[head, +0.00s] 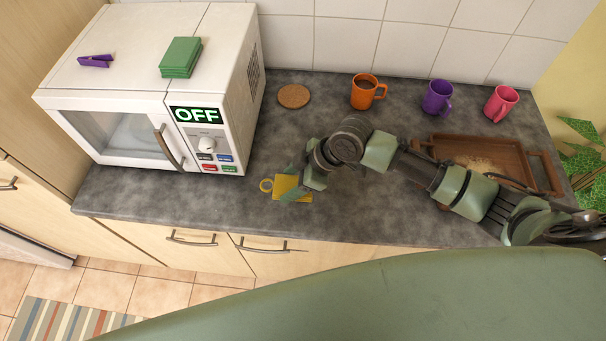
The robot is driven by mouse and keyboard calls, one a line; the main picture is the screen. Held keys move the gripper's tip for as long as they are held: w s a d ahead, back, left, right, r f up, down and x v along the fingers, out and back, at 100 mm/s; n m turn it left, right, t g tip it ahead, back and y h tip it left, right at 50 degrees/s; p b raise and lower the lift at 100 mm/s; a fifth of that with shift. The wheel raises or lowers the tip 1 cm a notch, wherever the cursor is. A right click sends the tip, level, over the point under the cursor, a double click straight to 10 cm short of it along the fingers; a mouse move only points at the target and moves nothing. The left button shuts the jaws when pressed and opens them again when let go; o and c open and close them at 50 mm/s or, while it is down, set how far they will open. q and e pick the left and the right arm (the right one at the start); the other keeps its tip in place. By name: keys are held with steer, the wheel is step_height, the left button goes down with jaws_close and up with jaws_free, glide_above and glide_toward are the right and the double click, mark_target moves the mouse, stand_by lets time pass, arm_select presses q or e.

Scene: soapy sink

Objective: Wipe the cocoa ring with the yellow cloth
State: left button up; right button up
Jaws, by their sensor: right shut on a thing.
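My right arm reaches in from the right, over the grey counter. My right gripper (297,189) is shut on the yellow cloth (284,185), low at the counter near its front edge. I cannot make out a cocoa ring; the cloth and my arm hide part of the counter. My left gripper is not in view.
A white microwave (145,100) marked OFF stands left, with green cloths (180,57) and a purple clip (95,61) on top. A cork coaster (293,96), orange mug (364,92), purple mug (437,98) and pink mug (500,103) stand behind. A wooden tray (515,160) is partly behind my arm.

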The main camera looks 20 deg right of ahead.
steer(key=shift+s+r, duration=0.1)
steer(key=shift+r, duration=0.95)
